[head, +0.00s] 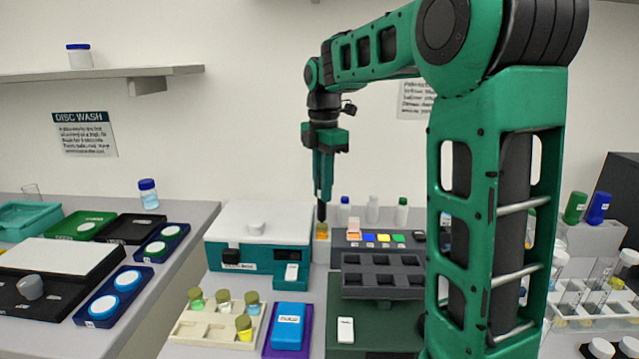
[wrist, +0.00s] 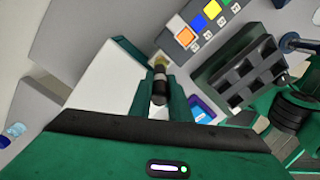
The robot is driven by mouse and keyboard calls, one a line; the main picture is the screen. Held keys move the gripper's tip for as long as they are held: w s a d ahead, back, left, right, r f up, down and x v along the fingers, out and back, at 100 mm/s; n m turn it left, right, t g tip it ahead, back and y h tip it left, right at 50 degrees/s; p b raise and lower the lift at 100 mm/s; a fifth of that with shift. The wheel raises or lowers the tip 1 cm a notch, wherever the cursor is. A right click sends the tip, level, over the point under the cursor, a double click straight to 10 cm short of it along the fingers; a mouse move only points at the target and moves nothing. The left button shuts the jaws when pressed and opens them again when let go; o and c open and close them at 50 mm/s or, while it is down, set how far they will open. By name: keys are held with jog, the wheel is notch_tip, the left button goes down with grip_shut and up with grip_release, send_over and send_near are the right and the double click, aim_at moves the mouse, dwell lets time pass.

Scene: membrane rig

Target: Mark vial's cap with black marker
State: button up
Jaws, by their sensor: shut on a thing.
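My gripper (head: 323,195) points straight down and is shut on a black marker (head: 321,213). In the wrist view the marker (wrist: 160,83) sits upright between the fingers, dark with a pale band. Right below its tip is a small vial (head: 321,231) with yellow-orange contents, between the white-topped box and the colour-patch panel. In the wrist view a yellowish top (wrist: 161,63) shows just past the marker's end. I cannot tell whether the tip touches it. Several more capped vials (head: 223,301) stand in a beige rack (head: 205,332) at the front.
The white-and-teal box (head: 265,215) stands close left of the gripper. The panel with colour patches (head: 378,238) and a dark compartment tray (head: 383,275) are to the right. White bottles (head: 372,209) stand behind. A blue block (head: 288,327) lies in front.

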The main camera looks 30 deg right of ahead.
jog(key=shift+f, duration=0.4)
dwell(0.8)
jog(key=shift+r, duration=3.55)
